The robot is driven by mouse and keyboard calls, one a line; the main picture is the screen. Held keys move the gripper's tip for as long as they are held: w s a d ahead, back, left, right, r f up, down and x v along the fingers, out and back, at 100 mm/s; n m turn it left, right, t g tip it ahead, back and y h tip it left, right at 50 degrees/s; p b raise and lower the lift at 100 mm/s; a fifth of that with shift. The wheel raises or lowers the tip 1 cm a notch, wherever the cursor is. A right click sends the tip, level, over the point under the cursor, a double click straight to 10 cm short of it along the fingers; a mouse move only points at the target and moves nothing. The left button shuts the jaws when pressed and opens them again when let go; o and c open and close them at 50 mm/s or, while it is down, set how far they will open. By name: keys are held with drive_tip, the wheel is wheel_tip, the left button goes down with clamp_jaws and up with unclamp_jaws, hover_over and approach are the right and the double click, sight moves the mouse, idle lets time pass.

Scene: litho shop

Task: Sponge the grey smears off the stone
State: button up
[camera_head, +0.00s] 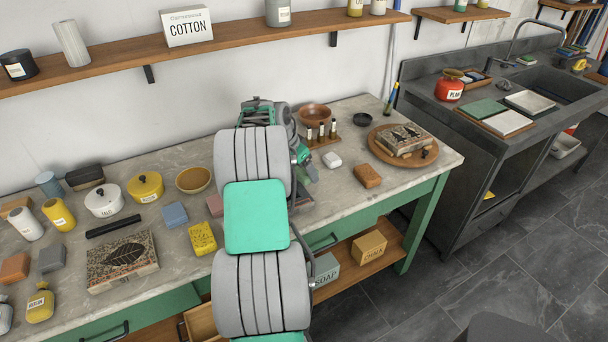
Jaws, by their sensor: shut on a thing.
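A pale stone slab with a dark leaf picture and speckled borders (122,262) lies at the front left of the bench. A second stone with a dark tree-like picture (402,138) lies on a round wooden board (376,150) at the bench's right end. I cannot tell grey smears from the print on either. A yellow pitted sponge (203,238) lies right of the leaf stone. My gripper (305,164) is mostly hidden behind my arm, over the bench's middle. It is shut on a small grey-green block (312,174), partly hidden, left of the round board.
A white lidded pot (104,201), a yellow one (146,187) and a bowl (194,180) stand behind. A small bottle rack (321,137) stands near the board. A sink (550,85) is at right.

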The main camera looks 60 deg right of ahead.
drive_tip(key=shift+p+v, duration=0.45)
drive_tip(key=shift+v, duration=0.4)
drive_tip(key=shift+r+p, duration=1.05)
drive_tip(key=shift+r, duration=0.8)
drive_tip(key=shift+d, duration=0.1)
